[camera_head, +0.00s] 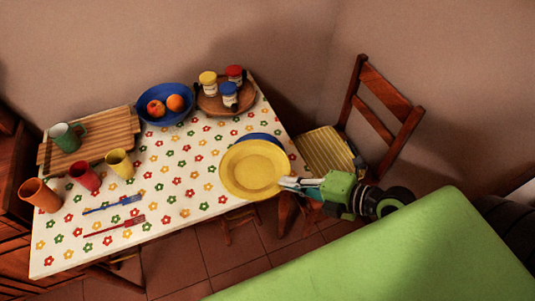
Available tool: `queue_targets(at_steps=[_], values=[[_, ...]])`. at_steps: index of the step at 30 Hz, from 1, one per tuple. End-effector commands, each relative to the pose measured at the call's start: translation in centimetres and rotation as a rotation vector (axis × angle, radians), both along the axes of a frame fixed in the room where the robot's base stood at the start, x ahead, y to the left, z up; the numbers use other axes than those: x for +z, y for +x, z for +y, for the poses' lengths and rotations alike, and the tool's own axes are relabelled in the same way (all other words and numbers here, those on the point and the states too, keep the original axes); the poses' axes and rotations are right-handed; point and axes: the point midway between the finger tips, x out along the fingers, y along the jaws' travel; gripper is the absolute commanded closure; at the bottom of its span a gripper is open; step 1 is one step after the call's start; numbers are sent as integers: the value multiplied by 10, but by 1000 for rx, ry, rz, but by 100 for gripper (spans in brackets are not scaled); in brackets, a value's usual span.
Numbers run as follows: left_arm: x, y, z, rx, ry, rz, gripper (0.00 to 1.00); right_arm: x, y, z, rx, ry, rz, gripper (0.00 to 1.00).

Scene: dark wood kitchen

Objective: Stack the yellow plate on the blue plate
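The yellow plate (253,170) is at the right front part of the table and covers most of the blue plate (258,136). Only a curved strip of the blue plate's far rim shows behind it. My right gripper (287,183) reaches in from the right, and its fingers appear closed on the yellow plate's right rim. The yellow plate looks roughly level, shifted toward the front from the blue one. I cannot tell whether the two plates touch. My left gripper is not in view.
The flowered table (190,175) also bears a blue fruit bowl (177,118), a round wooden tray (210,106) with jars, a wooden board (112,142), several cups, and blue and red utensils on the left. A wooden chair (391,97) stands right of the table.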

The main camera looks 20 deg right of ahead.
Motion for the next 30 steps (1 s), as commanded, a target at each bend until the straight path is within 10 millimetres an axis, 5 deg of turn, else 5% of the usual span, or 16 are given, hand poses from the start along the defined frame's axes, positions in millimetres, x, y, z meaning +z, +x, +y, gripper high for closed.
queue_targets(at_steps=[15, 30], values=[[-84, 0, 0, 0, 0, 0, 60, -74, 97, -51, -4, 2, -4, 100], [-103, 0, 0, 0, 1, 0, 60, -121, 118, -62, -4, 3, 0, 100]])
